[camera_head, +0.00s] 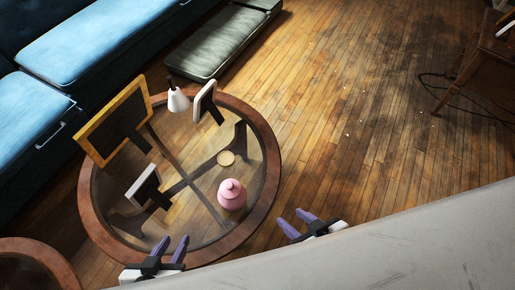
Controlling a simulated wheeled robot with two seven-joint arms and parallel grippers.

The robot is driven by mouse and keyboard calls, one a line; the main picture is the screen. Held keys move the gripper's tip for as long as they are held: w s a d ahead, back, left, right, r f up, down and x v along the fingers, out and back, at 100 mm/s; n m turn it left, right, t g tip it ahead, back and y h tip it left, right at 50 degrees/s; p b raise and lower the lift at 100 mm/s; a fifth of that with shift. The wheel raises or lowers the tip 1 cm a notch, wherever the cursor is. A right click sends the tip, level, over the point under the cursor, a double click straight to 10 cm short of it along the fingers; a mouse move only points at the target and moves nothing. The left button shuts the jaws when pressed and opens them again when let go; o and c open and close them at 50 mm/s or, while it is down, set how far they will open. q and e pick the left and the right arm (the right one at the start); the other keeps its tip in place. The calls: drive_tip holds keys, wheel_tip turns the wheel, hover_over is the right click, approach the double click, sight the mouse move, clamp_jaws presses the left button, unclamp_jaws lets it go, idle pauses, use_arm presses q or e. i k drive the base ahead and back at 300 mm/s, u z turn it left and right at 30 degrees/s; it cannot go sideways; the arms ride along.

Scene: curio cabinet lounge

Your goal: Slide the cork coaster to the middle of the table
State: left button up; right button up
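The cork coaster (226,158) is a small round tan disc. It lies flat on the glass top of the round wooden-rimmed table (273,150), a little right of the table's middle. My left gripper (169,248) is at the table's near rim, with its purple fingers apart and nothing between them. My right gripper (292,218) is to the right of the table, over the floor, with its purple fingers apart and empty. Both grippers are well short of the coaster.
A pink lidded jar (231,194) stands just nearer than the coaster. A gold-framed board (112,121), a white cone-shaped object (178,100) and two small white frames (204,101) (142,184) stand around it. A blue sofa (90,45) is behind; wood floor at right is mostly clear.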

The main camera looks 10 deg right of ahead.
sight(225, 159)
drive_tip(key=u, duration=3.75)
drive_tip(key=k, duration=2)
drive_tip(key=z, duration=1.85)
drive_tip(key=i, duration=0.5)
drive_tip(key=u, duration=0.05)
